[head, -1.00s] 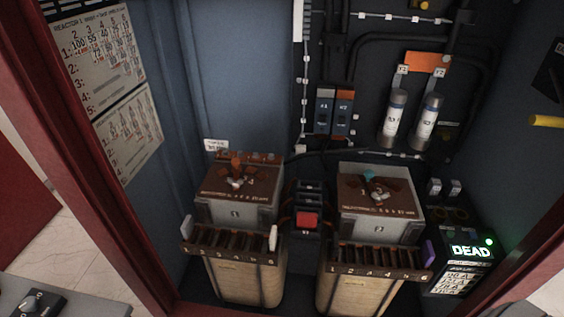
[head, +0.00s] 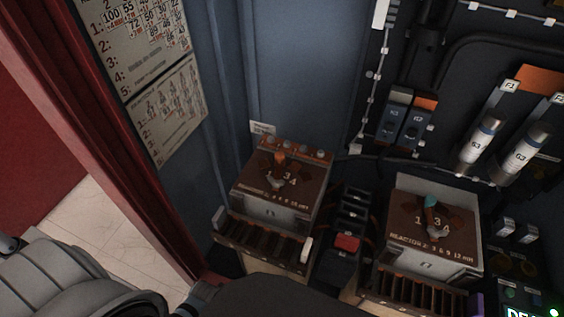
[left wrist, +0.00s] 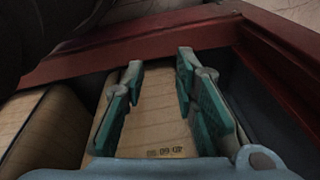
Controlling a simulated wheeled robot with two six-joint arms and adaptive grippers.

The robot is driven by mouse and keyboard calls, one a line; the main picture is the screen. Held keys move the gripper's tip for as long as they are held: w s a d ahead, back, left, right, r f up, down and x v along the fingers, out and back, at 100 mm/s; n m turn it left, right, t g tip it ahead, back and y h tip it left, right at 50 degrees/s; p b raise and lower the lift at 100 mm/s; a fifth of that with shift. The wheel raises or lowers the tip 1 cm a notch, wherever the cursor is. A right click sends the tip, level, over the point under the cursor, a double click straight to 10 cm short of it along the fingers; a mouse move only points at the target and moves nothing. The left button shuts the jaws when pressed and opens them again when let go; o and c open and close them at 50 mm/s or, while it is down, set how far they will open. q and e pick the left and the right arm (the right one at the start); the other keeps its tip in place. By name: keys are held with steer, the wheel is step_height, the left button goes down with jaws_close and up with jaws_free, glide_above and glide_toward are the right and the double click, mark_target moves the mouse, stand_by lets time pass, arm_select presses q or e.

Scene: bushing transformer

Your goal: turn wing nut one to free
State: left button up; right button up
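The left reactor unit (head: 284,206) has a brown top plate with numbers and a small pale metal wing nut (head: 278,183) with an orange-brown tip at its middle. The right reactor unit (head: 432,253) has a similar plate and a wing nut (head: 434,229) with a teal tip. Which one is wing nut one, I cannot tell for sure. My right gripper is not in view.
A slotted rack (head: 262,243) fronts the left unit. A dark block with a red part (head: 346,243) stands between the units. Fuses (head: 481,141) and switches (head: 403,119) line the back panel. The red cabinet frame (head: 150,190) bounds the left side.

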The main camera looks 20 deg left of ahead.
arm_select(q)
steer(key=w+d+r+m+p, duration=0.1)
steer(key=w+r+p, duration=0.3)
steer(key=r, duration=0.7)
steer(key=w+d+r+m+p, duration=0.15)
steer(key=w+r, duration=0.35)
steer(key=r, duration=0.6)
steer(key=w+a+r+m+g+h, duration=0.1)
steer(key=w+a+r+m+h, duration=0.15)
steer(key=w+r+m, duration=0.65)
steer(key=w+a+r+m+h, duration=0.1)
steer(key=w+r+m+h, duration=0.25)
steer(key=w+r, duration=0.85)
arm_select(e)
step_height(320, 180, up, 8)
arm_select(q)
steer(key=m+b, duration=0.1)
steer(key=b, duration=0.3)
glide_toward(274, 178)
steer(key=shift+y, duration=0.4)
steer(key=x, duration=0.6)
steer(key=d+x, duration=0.1)
steer(key=x, duration=0.2)
steer(key=shift+b, duration=0.35)
jaws_close()
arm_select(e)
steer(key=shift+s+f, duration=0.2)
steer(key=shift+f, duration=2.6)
